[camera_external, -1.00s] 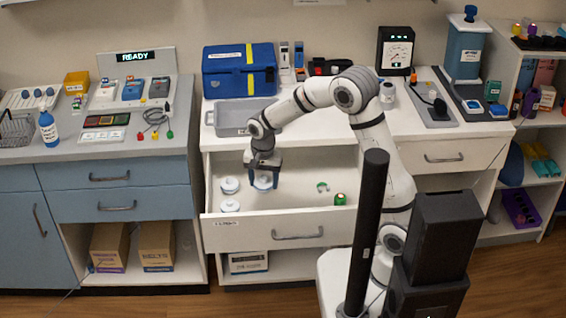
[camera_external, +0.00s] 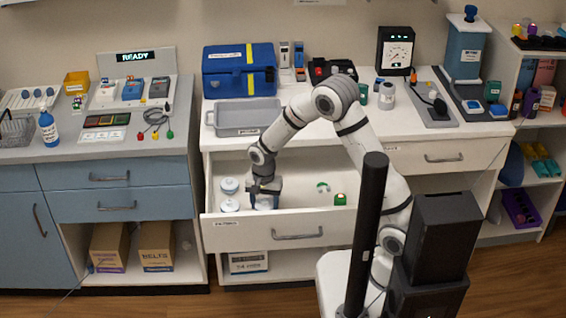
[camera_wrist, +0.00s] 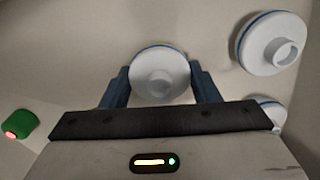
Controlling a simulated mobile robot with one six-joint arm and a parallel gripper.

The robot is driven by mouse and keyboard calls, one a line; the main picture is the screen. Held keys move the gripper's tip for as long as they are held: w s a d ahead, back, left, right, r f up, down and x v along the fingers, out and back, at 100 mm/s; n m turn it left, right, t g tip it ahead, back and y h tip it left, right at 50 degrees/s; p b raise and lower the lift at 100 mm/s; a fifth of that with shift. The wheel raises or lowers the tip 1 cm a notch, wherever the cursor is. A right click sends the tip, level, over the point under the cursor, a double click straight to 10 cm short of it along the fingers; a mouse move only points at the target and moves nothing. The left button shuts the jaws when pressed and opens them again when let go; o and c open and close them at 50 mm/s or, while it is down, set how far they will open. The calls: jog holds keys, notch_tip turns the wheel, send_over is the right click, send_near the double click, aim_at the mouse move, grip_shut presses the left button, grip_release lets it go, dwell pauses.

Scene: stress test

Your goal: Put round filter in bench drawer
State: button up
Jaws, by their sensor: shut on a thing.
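The bench drawer (camera_external: 222,239) stands open below the counter. My gripper (camera_external: 264,203) is down inside it, left of the middle, with its blue fingers pointing down. In the wrist view my gripper (camera_wrist: 160,92) is shut on a white round filter (camera_wrist: 158,72) with a blue rim, held between both fingers. I cannot tell whether this filter touches the drawer floor. Two similar white round filters, one farther back (camera_external: 229,186) and one nearer the front (camera_external: 230,205), lie left of my gripper. The wrist view shows them at its right, one whole (camera_wrist: 270,43) and one partly hidden (camera_wrist: 272,110).
A green item with a red end (camera_wrist: 20,124) and a small green ring (camera_external: 323,187) lie in the drawer's right part. A grey tray (camera_external: 245,119) sits on the counter above, behind my arm. The drawer's walls surround my gripper.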

aim_at(264, 200)
jog(key=o, duration=1)
jog(key=shift+f, duration=0.1)
notch_tip(264, 200, up, 12)
jog(key=shift+r+p, duration=0.2)
jog(key=shift+p, duration=0.5)
jog(key=d+r+n+t, duration=0.1)
jog(key=d+r, duration=0.3)
jog(key=d, duration=0.7)
jog(key=d+r, duration=0.4)
jog(key=d, duration=0.6)
jog(key=s+d, duration=0.3)
jog(key=d, duration=0.1)
jog(key=s+d+r+n, duration=0.1)
jog(key=s+d, duration=0.2)
jog(key=d, duration=0.2)
jog(key=s+d+n+t, duration=0.1)
jog(key=s+d, duration=0.2)
jog(key=d, duration=0.2)
jog(key=shift+s+r, duration=0.25)
jog(key=shift+r, duration=0.05)
